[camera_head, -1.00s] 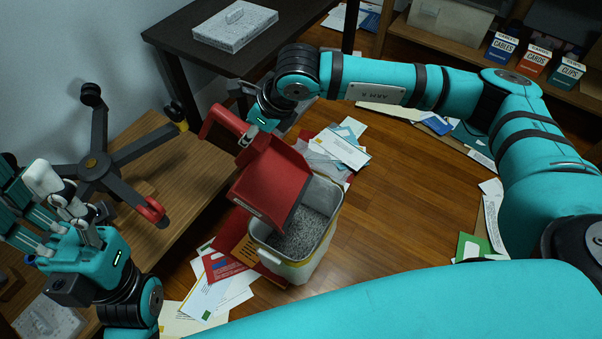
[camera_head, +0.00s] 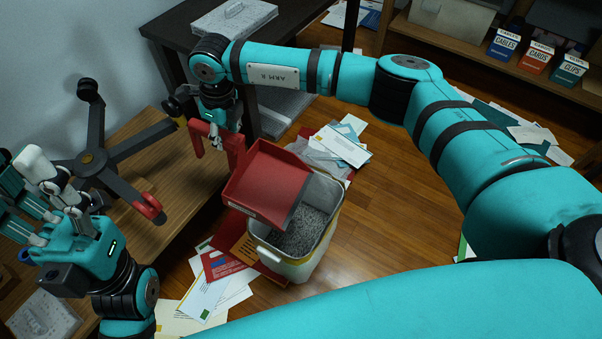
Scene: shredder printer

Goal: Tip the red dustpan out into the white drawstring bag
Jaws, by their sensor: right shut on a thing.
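The red dustpan (camera_head: 266,186) is tilted, with its front edge over the left part of an open white container. I see no debris on its red inner face. My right gripper (camera_head: 219,128) is shut on the dustpan's handle, up and to the left of the container. The white container (camera_head: 285,268) stands on the floor with grey shredded matter (camera_head: 306,231) inside. I cannot make out a drawstring, nor tell whether this is the bag. My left gripper (camera_head: 28,190) is at the far left, its fingers apart, away from the dustpan.
Envelopes and papers (camera_head: 215,285) lie around the container. A wooden bench (camera_head: 160,225) with a dark star-shaped base (camera_head: 93,160) is at the left. A dark table (camera_head: 180,30) stands behind, and a shelf with small boxes (camera_head: 537,57) at the back right. The floor to the right is clearer.

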